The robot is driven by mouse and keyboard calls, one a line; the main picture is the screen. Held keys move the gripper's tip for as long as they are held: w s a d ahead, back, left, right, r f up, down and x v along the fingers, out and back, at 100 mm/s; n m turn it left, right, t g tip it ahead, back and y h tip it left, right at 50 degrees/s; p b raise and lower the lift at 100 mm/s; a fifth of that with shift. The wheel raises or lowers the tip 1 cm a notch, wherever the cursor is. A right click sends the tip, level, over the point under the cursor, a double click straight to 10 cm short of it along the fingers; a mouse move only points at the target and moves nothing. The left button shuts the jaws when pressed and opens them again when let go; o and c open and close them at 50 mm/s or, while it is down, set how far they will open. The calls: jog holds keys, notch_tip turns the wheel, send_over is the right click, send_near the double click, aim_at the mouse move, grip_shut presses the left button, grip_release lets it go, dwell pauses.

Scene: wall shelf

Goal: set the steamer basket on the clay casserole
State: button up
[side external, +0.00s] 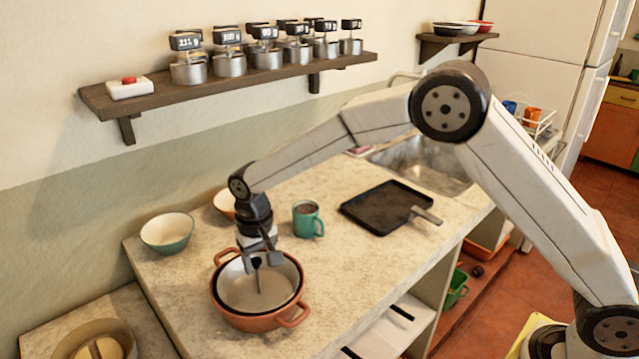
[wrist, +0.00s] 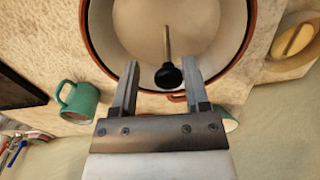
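The clay casserole (side external: 258,322) is a terracotta pot with side handles on the counter; its rim (wrist: 92,45) also shows in the wrist view. A pale round insert (side external: 245,290) with a thin upright post and a black knob (wrist: 168,76) sits inside it, apparently the steamer basket; its pale floor fills the top of the wrist view (wrist: 145,25). My gripper (side external: 262,262) points down over the casserole. In the wrist view, its fingers (wrist: 160,82) are apart, one on each side of the knob, with visible gaps. It holds nothing.
A teal mug (side external: 307,219), a black pan (side external: 385,207) and a bowl (side external: 167,233) stand on the counter around the casserole. A tan round vessel with a bar across it (side external: 97,340) is at lower left. A wall shelf (side external: 150,101) with several metal canisters hangs behind.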

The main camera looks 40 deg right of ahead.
notch_tip(320, 180, up, 11)
dwell(0.5)
dwell(0.5)
jog(key=s+d+f+t, duration=0.1)
jog(key=s+d+f, duration=0.1)
jog(key=s+d, duration=0.3)
jog(key=s+d+f+n, duration=0.1)
jog(key=s+d+f, duration=0.2)
jog(key=s+d, duration=0.3)
jog(key=s+d+f+t, duration=0.1)
jog(key=s+d+f, duration=0.2)
jog(key=s+d, duration=0.3)
jog(key=s, duration=0.5)
jog(key=shift+s+d+f+t, duration=0.15)
jog(key=shift+d+f+t, duration=0.1)
jog(key=shift+t, duration=0.05)
